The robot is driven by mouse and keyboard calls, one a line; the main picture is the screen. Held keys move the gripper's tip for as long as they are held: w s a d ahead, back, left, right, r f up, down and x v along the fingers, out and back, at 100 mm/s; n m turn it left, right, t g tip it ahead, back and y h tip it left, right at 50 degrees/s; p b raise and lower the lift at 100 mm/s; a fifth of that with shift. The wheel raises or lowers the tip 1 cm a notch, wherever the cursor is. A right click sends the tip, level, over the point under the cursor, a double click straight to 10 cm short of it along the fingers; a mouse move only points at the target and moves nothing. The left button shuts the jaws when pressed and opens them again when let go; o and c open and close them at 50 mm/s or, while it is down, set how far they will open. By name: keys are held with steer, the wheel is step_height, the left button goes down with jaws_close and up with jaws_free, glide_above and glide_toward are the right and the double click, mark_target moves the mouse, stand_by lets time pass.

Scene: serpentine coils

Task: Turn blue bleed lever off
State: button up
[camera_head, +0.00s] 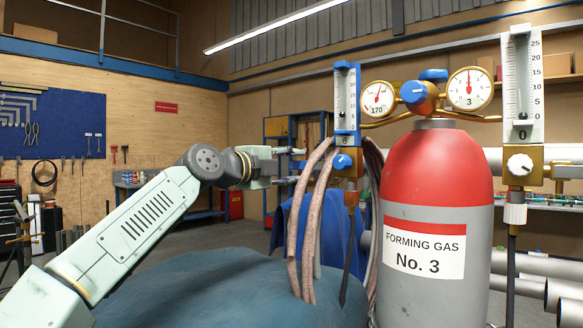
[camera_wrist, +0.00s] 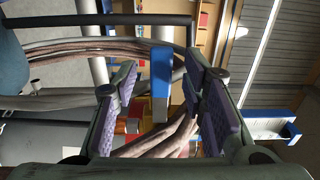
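My gripper (camera_head: 292,152) is at the end of my arm, left of the blue-framed flowmeter (camera_head: 347,90) in the head view. In the wrist view my gripper (camera_wrist: 160,80) has its two padded fingers well apart. A flat blue bar (camera_wrist: 160,90) shows between them, apart from both pads as seen; I cannot tell for certain whether it is the bleed lever or how far off it is. In the head view a blue handle (camera_head: 341,161) sits on the brass valve under the flowmeter, beside the hoses. Whether it is the bleed lever is unclear.
Brownish hoses (camera_head: 306,215) hang close to my gripper; hoses (camera_wrist: 155,140) also cross the wrist view. Right of the valve stand a red-topped gas cylinder (camera_head: 437,190), a brass regulator with gauges (camera_head: 468,88) and a second flowmeter (camera_head: 522,90). A blue-grey rounded surface (camera_head: 200,290) lies below.

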steer(key=v, duration=1.1)
steer(key=shift+s+a, duration=0.15)
steer(key=shift+s, duration=0.05)
